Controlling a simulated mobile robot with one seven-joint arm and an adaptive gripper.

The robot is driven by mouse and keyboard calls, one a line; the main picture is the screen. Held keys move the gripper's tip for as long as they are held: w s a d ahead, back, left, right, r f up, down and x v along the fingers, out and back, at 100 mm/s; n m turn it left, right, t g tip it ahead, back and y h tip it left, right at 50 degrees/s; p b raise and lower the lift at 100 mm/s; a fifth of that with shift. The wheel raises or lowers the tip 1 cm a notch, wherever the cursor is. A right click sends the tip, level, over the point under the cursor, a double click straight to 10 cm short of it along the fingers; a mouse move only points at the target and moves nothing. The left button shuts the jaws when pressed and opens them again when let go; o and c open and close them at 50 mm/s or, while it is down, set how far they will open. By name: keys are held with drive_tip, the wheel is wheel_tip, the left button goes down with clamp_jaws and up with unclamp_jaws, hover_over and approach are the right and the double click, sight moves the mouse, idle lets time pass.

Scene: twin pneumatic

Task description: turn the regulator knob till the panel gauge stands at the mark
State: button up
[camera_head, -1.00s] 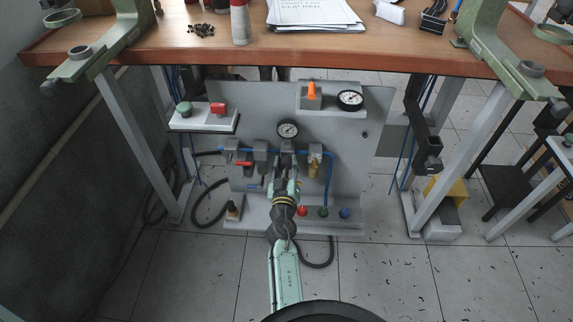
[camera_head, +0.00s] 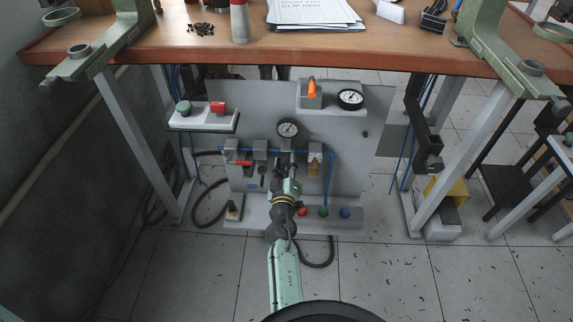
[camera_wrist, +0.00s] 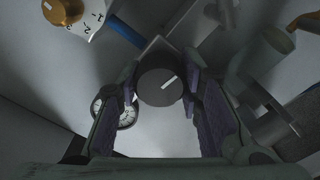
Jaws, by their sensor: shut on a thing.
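The dark round regulator knob (camera_wrist: 155,90), with a white pointer line, sits between the two fingers of my gripper (camera_wrist: 163,78) in the wrist view. The gripper is shut on it. In the head view my gripper (camera_head: 284,174) reaches the middle of the grey panel and hides the knob. One gauge (camera_wrist: 127,114) shows in the wrist view, partly behind the left finger. Needle readings and any mark are too small to tell.
The wooden bench top (camera_head: 330,57) overhangs the panel (camera_head: 345,180). A red-handled valve (camera_head: 241,163) and a brass-coloured part (camera_head: 314,167) flank the knob area. Bench legs stand at both sides.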

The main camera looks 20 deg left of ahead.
drive_tip(key=n, duration=0.6)
drive_tip(key=shift+r+n, duration=0.1)
drive_tip(key=shift+n, duration=0.2)
drive_tip(key=n, duration=0.6)
drive_tip(key=shift+p, duration=0.3)
drive_tip(key=o, duration=1.2)
drive_tip(key=shift+v, duration=3.75)
